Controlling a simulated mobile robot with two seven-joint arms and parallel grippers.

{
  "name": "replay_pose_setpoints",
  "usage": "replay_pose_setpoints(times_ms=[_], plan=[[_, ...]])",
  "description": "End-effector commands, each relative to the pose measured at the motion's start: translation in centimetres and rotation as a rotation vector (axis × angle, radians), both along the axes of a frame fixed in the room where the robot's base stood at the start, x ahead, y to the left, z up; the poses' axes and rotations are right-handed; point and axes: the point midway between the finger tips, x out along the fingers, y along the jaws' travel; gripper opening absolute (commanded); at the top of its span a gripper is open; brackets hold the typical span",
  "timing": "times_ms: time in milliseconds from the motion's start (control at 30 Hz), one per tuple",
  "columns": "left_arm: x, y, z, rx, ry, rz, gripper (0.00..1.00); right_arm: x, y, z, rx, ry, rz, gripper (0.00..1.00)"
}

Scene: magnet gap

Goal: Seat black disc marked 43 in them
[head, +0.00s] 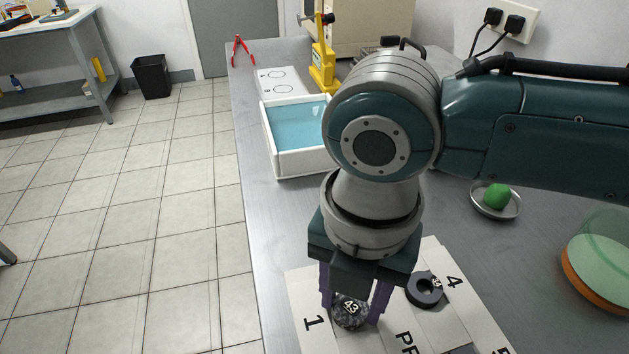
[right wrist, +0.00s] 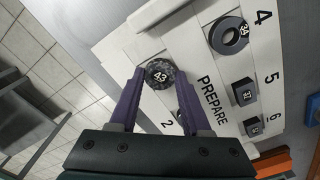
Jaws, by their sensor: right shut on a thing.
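The black speckled disc marked 43 (head: 350,311) is between the purple fingers of my right gripper (head: 352,308), which is shut on it. In the right wrist view the disc (right wrist: 160,75) shows at the fingertips of my right gripper (right wrist: 160,80). It is over the white board (head: 300,288) between the printed 1 and 4; I cannot tell whether it touches the board. The board (right wrist: 125,40) also bears the word PREPARE and the numbers 2, 5 and 6. My left gripper is in neither view.
A dark ring (head: 425,290) lies by the 4, with dark blocks (right wrist: 243,92) by the 5 and 6. A white tray with a blue inside (head: 301,164), a yellow stand (head: 323,72), a green ball (head: 496,195) on a dish and an orange-rimmed clear bowl (head: 590,285) stand around.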

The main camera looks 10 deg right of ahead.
Motion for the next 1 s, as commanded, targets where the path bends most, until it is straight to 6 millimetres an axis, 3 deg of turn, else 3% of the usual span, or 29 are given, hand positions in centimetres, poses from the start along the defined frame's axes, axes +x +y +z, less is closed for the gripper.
replay_pose_setpoints(times_ms=[900,933,1000], plan=[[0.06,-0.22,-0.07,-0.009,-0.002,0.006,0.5,0.0,0.04,-0.39,0.001,-0.001,0.0,0.0],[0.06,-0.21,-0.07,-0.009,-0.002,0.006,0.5,0.0,0.04,-0.39,0.001,-0.001,0.0,0.49],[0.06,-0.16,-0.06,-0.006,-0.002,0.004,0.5,0.0,0.04,-0.38,0.001,-0.001,0.0,0.57]])
